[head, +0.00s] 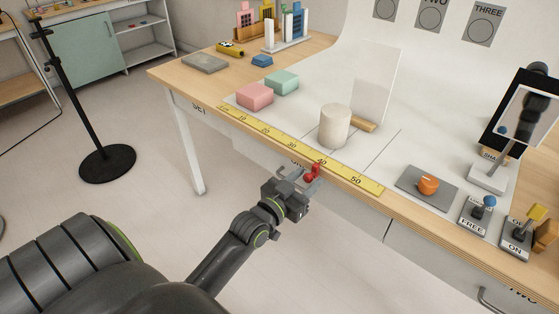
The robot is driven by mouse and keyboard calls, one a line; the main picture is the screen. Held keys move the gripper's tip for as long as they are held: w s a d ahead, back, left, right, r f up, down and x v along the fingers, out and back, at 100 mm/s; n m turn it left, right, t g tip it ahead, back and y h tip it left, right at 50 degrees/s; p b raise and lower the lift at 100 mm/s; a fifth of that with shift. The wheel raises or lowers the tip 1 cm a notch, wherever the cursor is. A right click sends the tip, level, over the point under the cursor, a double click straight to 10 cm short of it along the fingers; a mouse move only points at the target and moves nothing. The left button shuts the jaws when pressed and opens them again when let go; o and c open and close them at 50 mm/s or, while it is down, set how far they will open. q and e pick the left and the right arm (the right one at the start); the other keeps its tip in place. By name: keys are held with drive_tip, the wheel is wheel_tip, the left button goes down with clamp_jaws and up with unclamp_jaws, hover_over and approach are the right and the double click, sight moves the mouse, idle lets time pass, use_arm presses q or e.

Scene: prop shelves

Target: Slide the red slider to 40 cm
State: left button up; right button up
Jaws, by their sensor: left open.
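The red slider (312,173) sits at the table's front edge, just below the yellow ruler (262,131), close to the 40 mark. The ruler's numbers rise from left to right, up to 50. My left gripper (299,178) is open at the front edge, right at the red slider. The slider shows by the fingertips, and I cannot tell whether they touch it. The gripper covers part of the table edge. My right gripper is not in view.
A pink block (255,96), a green block (281,82) and a cream cylinder (335,125) stand behind the ruler. An orange knob (428,185), a blue-tipped lever (489,202) and a yellow-tipped lever (536,213) are at the right. The floor in front is clear.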

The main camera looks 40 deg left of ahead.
use_arm(q)
drive_tip(key=s+a+b, duration=0.1)
drive_tip(key=s+b, duration=0.1)
drive_tip(key=s, duration=1.4)
drive_tip(key=shift+s+a, duration=0.15)
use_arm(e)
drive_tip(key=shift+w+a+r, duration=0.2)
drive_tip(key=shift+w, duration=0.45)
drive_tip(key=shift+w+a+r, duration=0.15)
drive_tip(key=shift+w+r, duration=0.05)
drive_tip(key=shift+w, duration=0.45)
